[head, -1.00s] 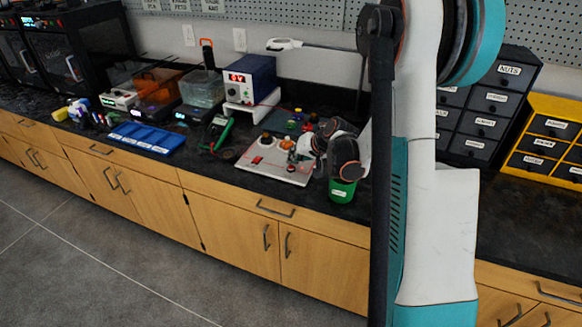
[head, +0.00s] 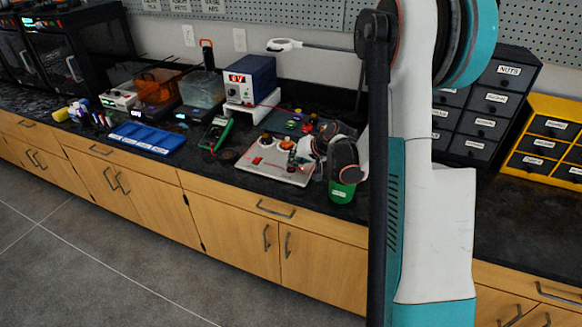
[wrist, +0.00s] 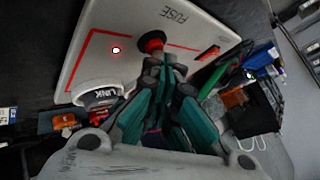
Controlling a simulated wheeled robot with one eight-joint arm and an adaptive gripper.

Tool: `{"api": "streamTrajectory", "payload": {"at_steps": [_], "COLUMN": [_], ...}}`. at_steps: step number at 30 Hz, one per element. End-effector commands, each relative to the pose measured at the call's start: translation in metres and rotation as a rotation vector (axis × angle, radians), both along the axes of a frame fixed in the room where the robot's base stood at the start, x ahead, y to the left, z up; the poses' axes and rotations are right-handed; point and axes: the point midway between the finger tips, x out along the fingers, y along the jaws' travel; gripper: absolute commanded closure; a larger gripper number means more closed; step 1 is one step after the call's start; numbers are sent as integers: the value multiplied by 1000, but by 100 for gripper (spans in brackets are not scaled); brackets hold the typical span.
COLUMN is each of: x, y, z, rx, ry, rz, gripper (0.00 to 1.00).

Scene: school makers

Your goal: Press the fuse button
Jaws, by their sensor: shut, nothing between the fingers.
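A pale panel (wrist: 120,25) marked FUSE fills the upper part of the wrist view, with a red outline and a small lit red light (wrist: 116,50). A round red button (wrist: 152,40) with a dark base stands on it. My gripper (wrist: 158,60) is shut and empty, its fingertips right at the button and hiding part of its lower side; I cannot tell whether they touch. In the head view the panel (head: 252,163) lies on the dark counter, and my gripper (head: 303,148) is over its right side.
A white part marked LINK (wrist: 100,93) is beside the fingers. A green cup (head: 341,192) stands close under my wrist at the counter's front edge. A blue tray (head: 145,138) and a power supply (head: 250,80) stand further left and behind. Drawer cabinets stand at the right.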

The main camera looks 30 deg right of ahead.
Motion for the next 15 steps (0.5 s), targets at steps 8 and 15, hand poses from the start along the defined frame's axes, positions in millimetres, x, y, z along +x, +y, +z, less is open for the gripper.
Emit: {"api": "streamTrajectory", "payload": {"at_steps": [8,15], "x": [0,0], "y": [0,0], "z": [0,6], "rx": [0,0], "ry": [0,0], "rz": [0,0], "gripper": [100,100]}}
